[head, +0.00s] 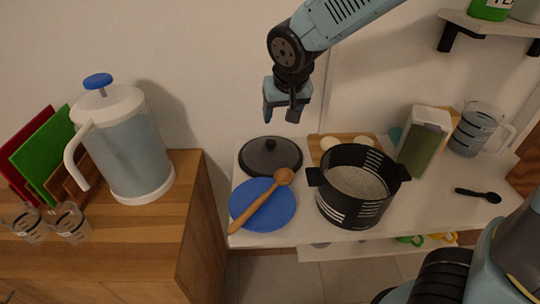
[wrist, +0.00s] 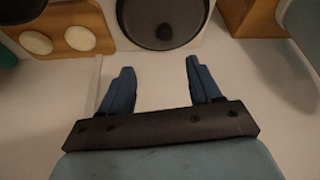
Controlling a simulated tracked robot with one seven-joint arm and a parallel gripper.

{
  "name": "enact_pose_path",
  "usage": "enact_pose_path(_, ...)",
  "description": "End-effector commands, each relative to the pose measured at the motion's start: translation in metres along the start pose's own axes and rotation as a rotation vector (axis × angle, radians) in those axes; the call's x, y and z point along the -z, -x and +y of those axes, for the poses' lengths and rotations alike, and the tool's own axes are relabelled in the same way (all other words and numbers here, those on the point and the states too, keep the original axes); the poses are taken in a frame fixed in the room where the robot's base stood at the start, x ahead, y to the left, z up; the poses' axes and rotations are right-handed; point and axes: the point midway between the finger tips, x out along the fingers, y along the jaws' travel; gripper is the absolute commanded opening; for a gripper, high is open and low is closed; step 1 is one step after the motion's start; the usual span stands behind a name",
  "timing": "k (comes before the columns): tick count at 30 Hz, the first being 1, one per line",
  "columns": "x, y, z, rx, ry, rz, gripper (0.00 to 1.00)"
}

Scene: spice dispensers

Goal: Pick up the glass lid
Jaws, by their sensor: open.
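The glass lid (head: 258,160) is a dark, round lid with a black rim and a black knob in its middle. It lies flat on the white table, behind the blue plate. In the wrist view the lid (wrist: 142,30) is at the top centre, partly cut off by the picture's edge. My gripper (head: 281,118) hangs above and a little behind the lid, apart from it. In the wrist view my gripper (wrist: 158,62) has its two blue fingers spread wide, with nothing between them.
A wooden spoon (head: 263,203) lies across the blue plate (head: 247,212). A black pot (head: 340,205) stands right of the lid. A wooden board (head: 318,147) with pale round pieces is behind the pot. A wooden counter (head: 200,200) with a large jug (head: 130,150) is at left.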

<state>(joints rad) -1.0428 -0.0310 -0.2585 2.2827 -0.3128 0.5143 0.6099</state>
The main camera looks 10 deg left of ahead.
Motion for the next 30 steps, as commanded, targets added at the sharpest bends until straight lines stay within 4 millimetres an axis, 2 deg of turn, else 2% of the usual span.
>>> enact_pose_path(5,0.000,-0.011,-0.012,0.003,0.014,0.000,0.63)
enact_pose_path(21,0.000,-0.082,-0.012,0.002,0.014,-0.001,0.63)
enact_pose_path(30,0.001,-0.097,-0.011,0.002,0.013,0.000,0.63)
